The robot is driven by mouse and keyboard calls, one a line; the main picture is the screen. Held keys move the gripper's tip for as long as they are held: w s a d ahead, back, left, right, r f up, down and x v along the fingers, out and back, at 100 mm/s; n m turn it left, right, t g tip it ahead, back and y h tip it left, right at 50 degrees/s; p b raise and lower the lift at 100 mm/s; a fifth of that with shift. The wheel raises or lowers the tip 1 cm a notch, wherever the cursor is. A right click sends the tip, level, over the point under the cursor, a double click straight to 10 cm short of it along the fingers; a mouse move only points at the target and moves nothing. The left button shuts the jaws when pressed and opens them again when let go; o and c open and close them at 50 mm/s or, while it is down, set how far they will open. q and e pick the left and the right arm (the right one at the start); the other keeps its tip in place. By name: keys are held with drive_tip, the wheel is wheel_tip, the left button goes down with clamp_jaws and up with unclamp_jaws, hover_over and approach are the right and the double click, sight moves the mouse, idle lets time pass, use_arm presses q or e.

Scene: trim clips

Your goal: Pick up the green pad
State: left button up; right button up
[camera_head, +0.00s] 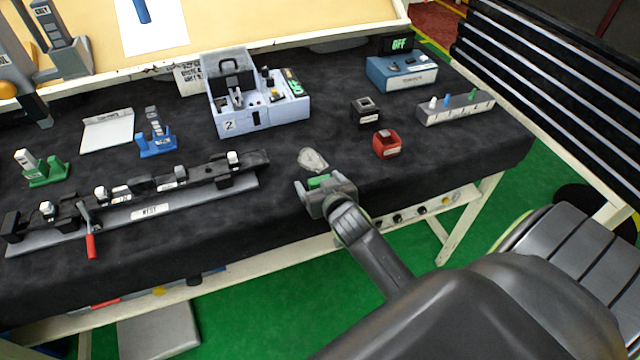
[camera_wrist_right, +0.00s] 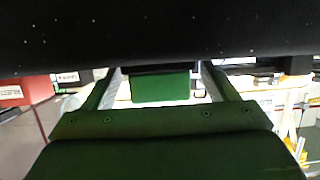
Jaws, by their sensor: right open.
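The green pad (camera_head: 320,181) shows as a small green patch between the fingers of my right gripper (camera_head: 325,190), at the front edge of the black-covered table. In the right wrist view the green pad (camera_wrist_right: 160,87) is a block between the two fingers of the open right gripper (camera_wrist_right: 160,92). Light gaps show on both sides of it, so the fingers look apart from it. A dark shape covers its upper part, and whether it rests on the table is hidden. My left gripper is not in view.
A crumpled pale item (camera_head: 312,160) lies just behind the right gripper. A red block (camera_head: 387,144) stands to its right, a long clip rail (camera_head: 150,205) to its left. A grey-blue box (camera_head: 258,105) and a slotted rack (camera_head: 456,107) stand farther back.

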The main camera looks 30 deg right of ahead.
drive_tip(key=c, duration=1.1)
